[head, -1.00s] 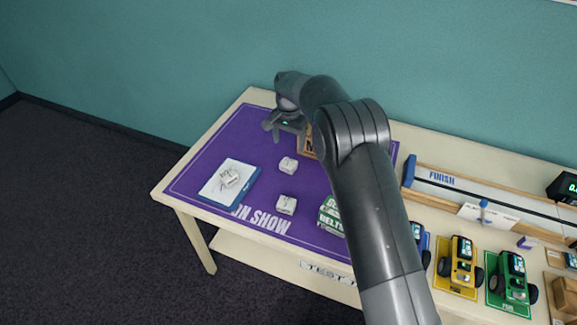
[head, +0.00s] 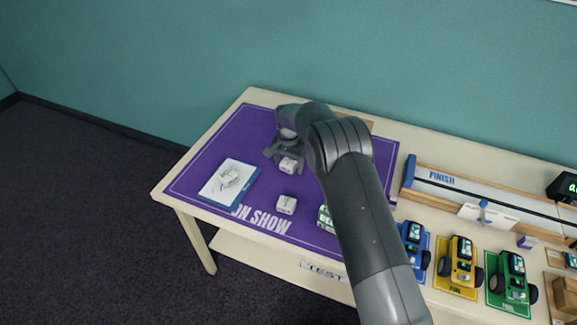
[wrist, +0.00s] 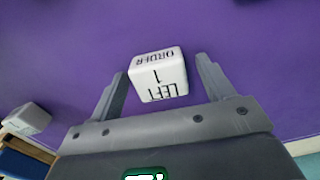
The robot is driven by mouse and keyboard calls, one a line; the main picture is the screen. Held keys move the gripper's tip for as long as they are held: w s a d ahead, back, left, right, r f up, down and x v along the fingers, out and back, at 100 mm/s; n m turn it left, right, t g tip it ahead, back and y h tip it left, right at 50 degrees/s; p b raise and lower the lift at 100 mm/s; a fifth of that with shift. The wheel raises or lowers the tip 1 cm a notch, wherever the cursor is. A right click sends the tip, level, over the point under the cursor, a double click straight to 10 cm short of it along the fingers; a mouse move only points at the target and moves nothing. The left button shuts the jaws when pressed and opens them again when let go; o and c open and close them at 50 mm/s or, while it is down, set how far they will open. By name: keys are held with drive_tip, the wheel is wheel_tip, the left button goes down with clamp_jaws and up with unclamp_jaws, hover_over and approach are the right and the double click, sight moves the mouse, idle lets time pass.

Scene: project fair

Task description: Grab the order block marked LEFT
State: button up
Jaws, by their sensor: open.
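The white order block (head: 289,167) sits on the purple mat (head: 215,150). My gripper (head: 284,158) is open, low over the mat at this block. In the wrist view the fingers of my gripper (wrist: 161,72) stand on either side of the block, with a gap visible on each side. The head view does not show whether the fingertips reach below its top.
A second white block (head: 287,205) lies nearer the front edge; it also shows at the wrist view's left (wrist: 28,118). A blue-edged picture card (head: 229,182) lies left. A green-and-white box (head: 325,219) is partly behind my arm. Toy vehicles and a track (head: 470,190) stand right.

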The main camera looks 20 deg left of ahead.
drive_tip(key=shift+c, duration=0.5)
drive_tip(key=shift+r, duration=0.1)
drive_tip(key=c, duration=1)
drive_tip(key=shift+o, duration=0.2)
drive_tip(key=shift+r, duration=0.15)
